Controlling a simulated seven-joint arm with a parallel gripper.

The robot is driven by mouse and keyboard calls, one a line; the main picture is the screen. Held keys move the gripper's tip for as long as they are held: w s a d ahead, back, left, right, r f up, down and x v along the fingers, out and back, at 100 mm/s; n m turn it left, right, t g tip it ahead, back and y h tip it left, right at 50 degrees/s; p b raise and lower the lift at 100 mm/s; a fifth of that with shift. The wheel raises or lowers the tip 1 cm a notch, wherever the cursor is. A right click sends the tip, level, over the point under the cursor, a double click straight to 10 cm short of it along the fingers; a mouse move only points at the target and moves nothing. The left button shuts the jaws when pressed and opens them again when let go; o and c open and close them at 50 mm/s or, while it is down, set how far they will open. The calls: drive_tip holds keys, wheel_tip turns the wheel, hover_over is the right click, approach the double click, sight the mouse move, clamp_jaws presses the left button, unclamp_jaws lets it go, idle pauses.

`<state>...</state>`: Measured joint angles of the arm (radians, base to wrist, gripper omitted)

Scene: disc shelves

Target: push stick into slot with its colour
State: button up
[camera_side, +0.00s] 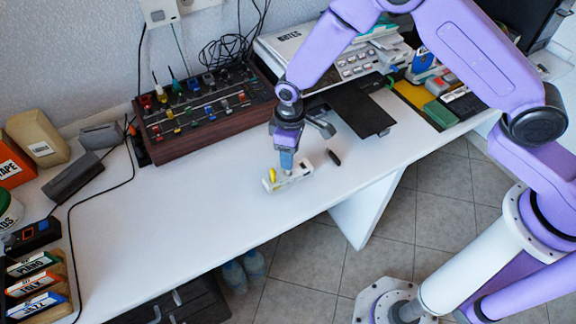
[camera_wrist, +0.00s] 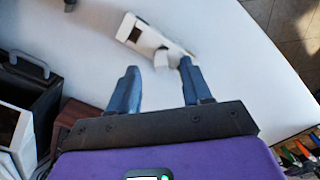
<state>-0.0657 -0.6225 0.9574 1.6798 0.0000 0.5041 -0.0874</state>
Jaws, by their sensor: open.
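A small white block (camera_side: 295,178) lies on the white table, with a yellow piece (camera_side: 272,174) at its left end. In the wrist view the white block (camera_wrist: 152,38) shows a dark square opening (camera_wrist: 135,34), and a pale piece sits at its near end by the fingertips. My gripper (camera_side: 287,168) is directly over the block, pointing down. In the wrist view my gripper (camera_wrist: 158,76) has its blue fingers apart, with nothing clearly held. A short black stick-like piece (camera_side: 334,157) lies apart to the right. I cannot tell which piece is the stick.
A wooden-cased panel (camera_side: 205,115) with coloured knobs stands behind. A dark flat tray (camera_side: 360,106) and boxes are at back right. Coloured labelled cases (camera_side: 35,282) and a black cable are at left. The table's front edge is close to the block; the middle left is clear.

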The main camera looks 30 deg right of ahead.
drive_tip(key=shift+w+a+f, duration=0.1)
drive_tip(key=shift+f, duration=1.25)
drive_tip(key=shift+a+f, duration=0.1)
drive_tip(key=shift+f, duration=1.2)
clamp_jaws()
